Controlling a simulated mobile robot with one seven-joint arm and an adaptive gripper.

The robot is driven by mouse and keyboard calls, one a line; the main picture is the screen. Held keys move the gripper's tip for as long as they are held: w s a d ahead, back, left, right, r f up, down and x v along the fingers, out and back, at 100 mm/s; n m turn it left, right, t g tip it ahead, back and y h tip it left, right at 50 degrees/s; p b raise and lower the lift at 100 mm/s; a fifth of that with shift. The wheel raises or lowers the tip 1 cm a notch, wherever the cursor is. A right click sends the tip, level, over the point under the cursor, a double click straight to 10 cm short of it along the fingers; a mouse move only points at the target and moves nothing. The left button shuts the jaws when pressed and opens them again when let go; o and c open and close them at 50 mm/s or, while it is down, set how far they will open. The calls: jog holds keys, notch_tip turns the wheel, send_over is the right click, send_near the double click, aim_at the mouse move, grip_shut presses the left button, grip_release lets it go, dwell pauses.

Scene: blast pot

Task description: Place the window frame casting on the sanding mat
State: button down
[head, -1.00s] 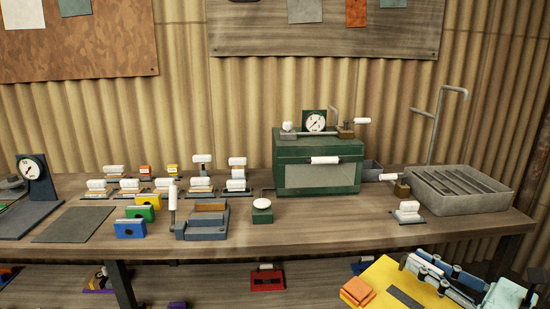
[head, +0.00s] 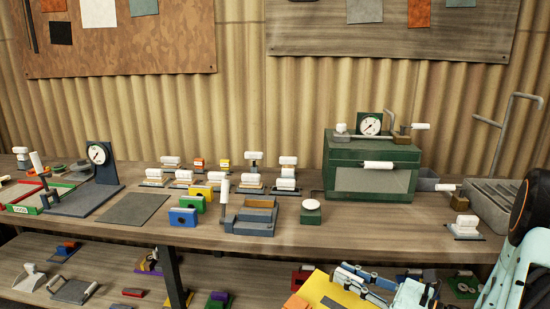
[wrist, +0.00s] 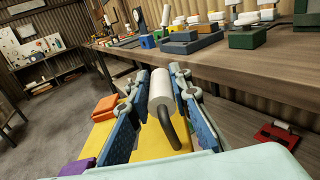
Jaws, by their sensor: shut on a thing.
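My gripper (wrist: 160,88) has its two blue fingers closed on a white cylindrical handle (wrist: 160,97) with a dark bent rod below it, in the wrist view. The rest of this held thing is hidden, so I cannot tell its shape or confirm it is the window frame casting. In the head view my gripper (head: 363,284) is low at the bottom right, in front of the bench. A flat grey mat (head: 134,208), which looks like the sanding mat, lies bare on the bench left of centre, well to the left of my gripper.
On the bench (head: 350,242), a gauge stand (head: 97,160) is left of the mat. Green, blue and yellow blocks (head: 183,216), a grey-blue fixture (head: 250,217) and several white-handled pieces are to its right. A green cabinet (head: 370,165) stands farther right. A lower shelf holds loose parts.

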jog(key=a, duration=0.2)
jog(key=a+f, duration=0.1)
jog(key=shift+w+a+f+n+g+y, duration=0.1)
jog(key=shift+w+a+n+g+y, duration=0.2)
jog(key=shift+w+g, duration=0.1)
jog(key=shift+a, duration=0.2)
notch_tip(320, 180, up, 6)
jog(key=p, duration=0.8)
jog(key=shift+w+d+f, duration=0.1)
jog(key=shift+f, duration=0.1)
notch_tip(320, 180, up, 7)
jog(key=p, duration=1.1)
send_over(330, 289)
jog(key=shift+m+t+h, duration=2.6)
jog(key=shift+t+h, duration=0.1)
jog(key=shift+h, duration=0.3)
jog(key=shift+w+a, duration=0.1)
jog(key=shift+a, duration=0.15)
